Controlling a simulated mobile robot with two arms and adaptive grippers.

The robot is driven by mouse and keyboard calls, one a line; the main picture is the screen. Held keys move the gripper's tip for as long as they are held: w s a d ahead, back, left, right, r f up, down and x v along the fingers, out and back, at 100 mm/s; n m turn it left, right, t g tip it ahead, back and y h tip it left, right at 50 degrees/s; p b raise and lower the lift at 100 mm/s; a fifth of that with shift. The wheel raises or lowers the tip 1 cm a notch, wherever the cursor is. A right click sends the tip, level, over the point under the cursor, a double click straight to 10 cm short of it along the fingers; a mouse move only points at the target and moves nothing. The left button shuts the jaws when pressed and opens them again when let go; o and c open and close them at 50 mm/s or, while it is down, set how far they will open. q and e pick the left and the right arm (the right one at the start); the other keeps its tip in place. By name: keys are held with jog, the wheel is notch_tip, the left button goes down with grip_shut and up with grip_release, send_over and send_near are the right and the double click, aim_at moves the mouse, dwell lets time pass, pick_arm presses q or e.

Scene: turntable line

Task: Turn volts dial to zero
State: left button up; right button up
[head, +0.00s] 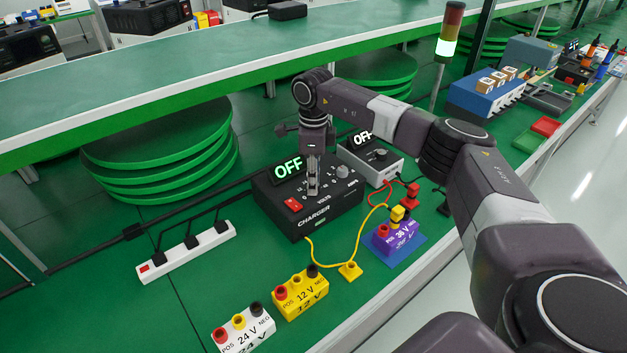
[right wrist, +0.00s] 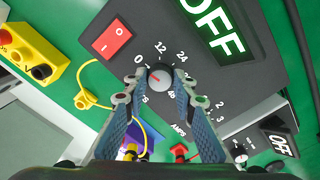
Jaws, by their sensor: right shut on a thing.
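The black charger (head: 330,217) stands on the green bench; its display (head: 287,168) reads OFF in green. My right gripper (head: 312,190) reaches down onto its top face. In the right wrist view the volts dial (right wrist: 160,78) is a grey-black round knob with numbers around it. Its red mark lies on the upper-left side, toward the 0. The fingers of the right gripper stand on either side of the dial and are shut on it. In the head view the gripper hides most of the dial. My left gripper is not in view.
A red rocker switch (head: 293,204) and the amps dial (head: 343,171) flank the volts dial. A smaller grey unit (head: 371,161) reading OFF stands behind. Yellow 12 V (head: 300,297), white 24 V (head: 243,331) and purple 36 V (head: 397,238) blocks and a yellow cable lie in front.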

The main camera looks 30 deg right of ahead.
jog(key=shift+r, duration=0.1)
jog(key=o, duration=1.1)
jog(key=shift+o, duration=0.2)
notch_tip(320, 180, up, 12)
